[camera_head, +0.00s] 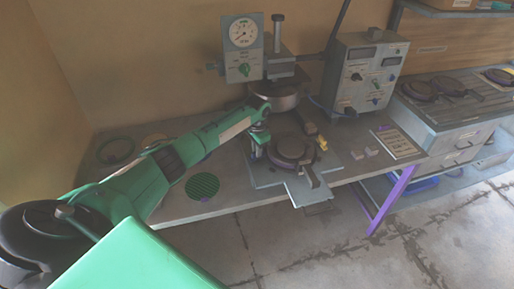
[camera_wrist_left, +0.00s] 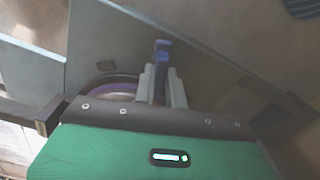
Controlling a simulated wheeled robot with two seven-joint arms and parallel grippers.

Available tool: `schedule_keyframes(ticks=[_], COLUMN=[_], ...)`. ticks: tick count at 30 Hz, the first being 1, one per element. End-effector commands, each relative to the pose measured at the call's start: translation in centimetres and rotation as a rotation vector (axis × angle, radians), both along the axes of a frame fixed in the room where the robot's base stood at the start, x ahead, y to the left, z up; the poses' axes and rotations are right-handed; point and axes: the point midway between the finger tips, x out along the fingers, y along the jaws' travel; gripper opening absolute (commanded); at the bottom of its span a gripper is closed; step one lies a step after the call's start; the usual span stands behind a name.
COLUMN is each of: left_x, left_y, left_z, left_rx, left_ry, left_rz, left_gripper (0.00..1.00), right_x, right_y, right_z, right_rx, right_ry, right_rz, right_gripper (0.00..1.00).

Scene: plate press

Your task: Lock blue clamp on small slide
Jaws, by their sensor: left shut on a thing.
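My left gripper (camera_head: 257,150) reaches in from the left to the near left side of the plate press. In the left wrist view its grey fingers (camera_wrist_left: 161,85) are shut on an upright blue clamp piece (camera_wrist_left: 162,47). The clamp is hidden behind the gripper in the head view. The press's slide (camera_head: 303,192) is a flat grey plate at the table's front edge, with a dark round plate (camera_head: 291,150) with a handle on it. Whether the clamp is locked cannot be told. My right gripper is not in view.
The press head (camera_head: 274,95) hangs above, with a dial gauge box (camera_head: 243,50) behind and a control box (camera_head: 366,75) to the right. A green round mat (camera_head: 202,186) lies left of the slide. Small blocks (camera_head: 364,153) and a yellow piece (camera_head: 321,143) lie right.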

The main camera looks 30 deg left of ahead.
Motion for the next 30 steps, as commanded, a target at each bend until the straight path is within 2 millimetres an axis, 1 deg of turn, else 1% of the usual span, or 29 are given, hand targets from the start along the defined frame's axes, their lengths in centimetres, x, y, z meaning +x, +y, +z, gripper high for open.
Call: schedule_keyframes(ticks=[6,12,19,30], left_x=[0.05,0.07,0.08,0.08], left_y=[-0.09,-0.09,-0.09,-0.09], left_z=[0.05,0.05,0.05,0.06], left_rx=[-0.001,-0.002,-0.002,-0.002], left_ry=[-0.002,-0.002,-0.003,-0.003], left_rz=[-0.149,-0.237,-0.282,-0.290], left_gripper=[0.00,0.00,0.00,0.00], right_x=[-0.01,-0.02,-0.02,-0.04], right_y=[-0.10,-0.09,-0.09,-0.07], right_z=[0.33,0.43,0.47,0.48], right_rx=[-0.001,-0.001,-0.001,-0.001], right_ry=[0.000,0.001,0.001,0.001], right_rz=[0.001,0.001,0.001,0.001], right_gripper=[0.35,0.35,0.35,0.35])
